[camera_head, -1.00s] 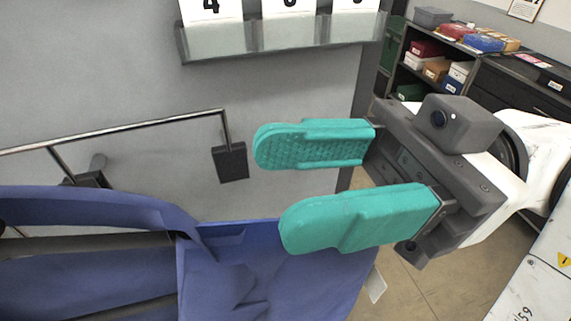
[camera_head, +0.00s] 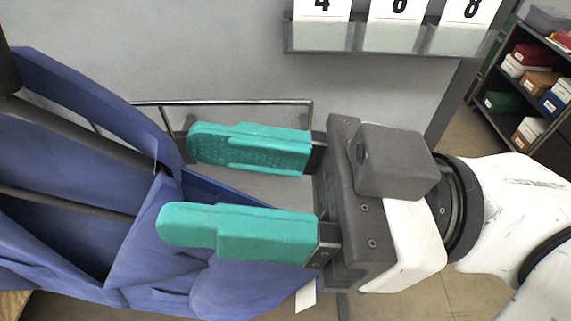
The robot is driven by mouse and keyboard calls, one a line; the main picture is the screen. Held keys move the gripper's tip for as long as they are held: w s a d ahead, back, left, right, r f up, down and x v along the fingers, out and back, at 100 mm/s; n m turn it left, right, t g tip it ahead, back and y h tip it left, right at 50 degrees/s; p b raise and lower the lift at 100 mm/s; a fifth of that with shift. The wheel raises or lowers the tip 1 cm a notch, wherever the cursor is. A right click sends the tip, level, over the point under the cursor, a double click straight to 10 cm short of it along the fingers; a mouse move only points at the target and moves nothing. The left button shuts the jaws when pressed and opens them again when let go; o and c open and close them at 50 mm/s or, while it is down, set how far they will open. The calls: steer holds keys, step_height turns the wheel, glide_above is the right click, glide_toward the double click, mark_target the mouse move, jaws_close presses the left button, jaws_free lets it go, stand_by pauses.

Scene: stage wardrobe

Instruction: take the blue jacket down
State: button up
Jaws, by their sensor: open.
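The blue jacket (camera_head: 225,285) hangs at the left and lower left, with a dark hanger bar (camera_head: 75,132) showing inside its opening. A white tag (camera_head: 306,296) hangs at its lower right edge. My gripper (camera_head: 180,185) comes in from the right with its two teal fingers apart. The near finger lies in front of the jacket in the picture, and the far finger is beside the jacket's edge, close to the rail. Nothing is seen held between the fingers; whether either touches the cloth I cannot tell. The metal rail (camera_head: 225,103) runs behind, partly hidden by the jacket and fingers.
A grey wall stands behind the rail. A holder (camera_head: 390,40) with number cards is fixed on it above my gripper. A dark shelf (camera_head: 516,105) with several boxes stands at the right. Bare floor shows at the lower right.

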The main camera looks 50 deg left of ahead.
mark_target(157, 170)
steer(key=shift+x, duration=2.35)
steer(key=shift+c, duration=0.2)
jaws_close()
steer(key=shift+r, duration=0.15)
steer(key=shift+r+p, duration=0.6)
steer(key=shift+r, duration=0.85)
steer(key=shift+w+d, duration=0.1)
steer(key=shift+r+b+v, duration=0.3)
steer(key=shift+b+v, duration=0.2)
steer(key=shift+v, duration=0.95)
steer(key=shift+r+b+v, duration=0.3)
steer(key=shift+b+v, duration=0.15)
steer(key=shift+v, duration=0.95)
steer(key=shift+r+b+v, duration=0.3)
steer(key=shift+b+v, duration=0.2)
steer(key=shift+v, duration=0.95)
steer(key=shift+w+d, duration=0.1)
steer(key=shift+w, duration=0.05)
